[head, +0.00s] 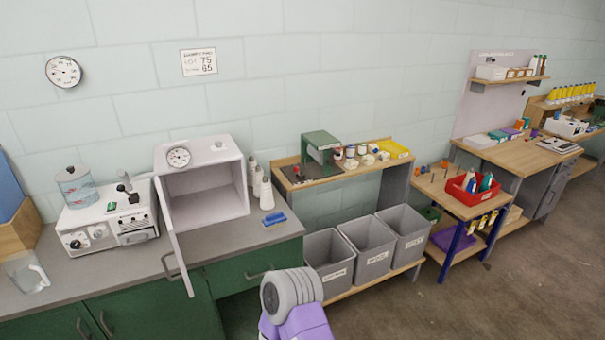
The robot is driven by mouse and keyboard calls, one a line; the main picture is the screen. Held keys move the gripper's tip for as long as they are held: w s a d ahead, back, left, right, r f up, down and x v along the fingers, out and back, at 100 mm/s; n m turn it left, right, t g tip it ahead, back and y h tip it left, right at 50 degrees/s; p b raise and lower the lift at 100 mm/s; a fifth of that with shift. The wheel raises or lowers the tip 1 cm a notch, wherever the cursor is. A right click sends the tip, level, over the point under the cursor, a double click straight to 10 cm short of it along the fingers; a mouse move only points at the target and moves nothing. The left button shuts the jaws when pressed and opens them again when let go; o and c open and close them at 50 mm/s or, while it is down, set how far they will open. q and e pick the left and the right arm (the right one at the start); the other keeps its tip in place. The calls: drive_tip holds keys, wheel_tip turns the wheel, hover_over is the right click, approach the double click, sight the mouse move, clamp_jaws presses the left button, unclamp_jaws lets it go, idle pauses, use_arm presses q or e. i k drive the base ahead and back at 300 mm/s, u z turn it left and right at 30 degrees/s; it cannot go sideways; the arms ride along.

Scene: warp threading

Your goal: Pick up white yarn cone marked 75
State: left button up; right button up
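Several white yarn cones stand upright in a short row on the grey counter, just right of the white box with the open door. The front cone (266,194) is the nearest and largest, the middle cone (258,181) is behind it, and the rear cone (252,168) is partly hidden. Their markings are too small to read, so I cannot tell which is marked 75. Neither of my grippers shows. A grey and purple link of my own arm rises at the bottom centre, in front of the counter's right end.
The white box (223,153) has its door (173,238) swung out over the counter's front edge. A blue object (274,218) lies in front of the cones. A white machine (109,218) and glass jug (26,273) stand left. Grey bins (330,262) stand right. Floor is clear at lower right.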

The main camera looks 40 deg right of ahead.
sight(251, 163)
drive_tip(key=z, duration=1.1)
drive_tip(key=i, duration=0.5)
drive_tip(key=z, duration=1.5)
drive_tip(key=i, duration=2.25)
drive_tip(key=u, duration=2.2)
